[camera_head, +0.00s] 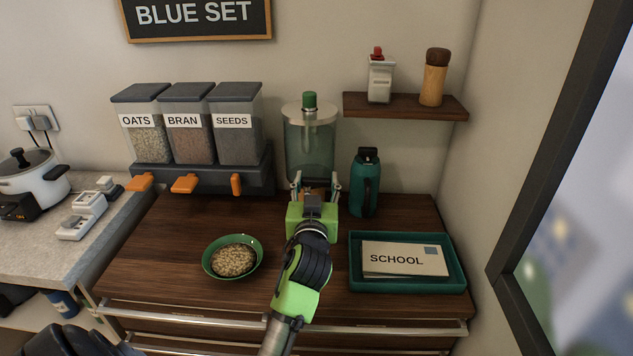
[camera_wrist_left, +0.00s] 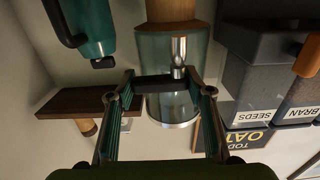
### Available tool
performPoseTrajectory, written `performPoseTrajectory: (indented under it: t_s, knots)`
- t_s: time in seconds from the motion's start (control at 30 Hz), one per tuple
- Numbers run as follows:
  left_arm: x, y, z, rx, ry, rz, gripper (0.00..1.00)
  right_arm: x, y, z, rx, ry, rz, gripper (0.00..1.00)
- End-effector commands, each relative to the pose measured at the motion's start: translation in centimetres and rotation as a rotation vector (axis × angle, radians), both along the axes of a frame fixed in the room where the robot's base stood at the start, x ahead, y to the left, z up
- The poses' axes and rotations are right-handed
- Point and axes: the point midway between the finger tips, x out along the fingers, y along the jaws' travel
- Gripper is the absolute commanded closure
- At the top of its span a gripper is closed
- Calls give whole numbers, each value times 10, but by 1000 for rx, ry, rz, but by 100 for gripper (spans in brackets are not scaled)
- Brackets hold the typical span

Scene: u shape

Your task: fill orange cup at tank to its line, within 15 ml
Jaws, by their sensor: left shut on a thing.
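The tank (camera_head: 310,150) is a clear vessel with a pale lid and green knob at the back of the wooden counter. In the left wrist view, which is upside down, the tank (camera_wrist_left: 160,55) shows a wooden base and a metal tap (camera_wrist_left: 179,50). My left gripper (camera_head: 316,183) is in front of the tank's lower part. Its fingers, also in the left wrist view (camera_wrist_left: 163,86), stand apart around a dark bar (camera_wrist_left: 155,83) beside the tap. I cannot tell what the bar belongs to. No orange cup can be made out. My right gripper is not in view.
A teal bottle (camera_head: 365,185) stands right of the tank, a teal tray (camera_head: 405,285) with a SCHOOL envelope in front. A green bowl (camera_head: 216,274) of grain sits left of my arm. Dispensers (camera_head: 187,125) with orange levers stand left. A wooden shelf (camera_head: 408,107) overhangs at right.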

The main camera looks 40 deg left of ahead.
Motion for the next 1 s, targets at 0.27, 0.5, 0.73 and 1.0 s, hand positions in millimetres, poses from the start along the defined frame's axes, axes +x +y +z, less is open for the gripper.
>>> performPoseTrajectory:
  t_s: [0.27, 0.5, 0.73, 1.0]
  knots:
    - [-3, 0, 3, 6, 10, -141, 74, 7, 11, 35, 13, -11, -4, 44]
    - [-5, -1, 1, 4, 6, -249, 74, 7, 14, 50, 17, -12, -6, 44]
    - [-5, -2, -1, -1, 3, -261, 74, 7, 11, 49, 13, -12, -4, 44]
    - [-5, -2, -1, 0, 2, -261, 35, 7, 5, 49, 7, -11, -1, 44]
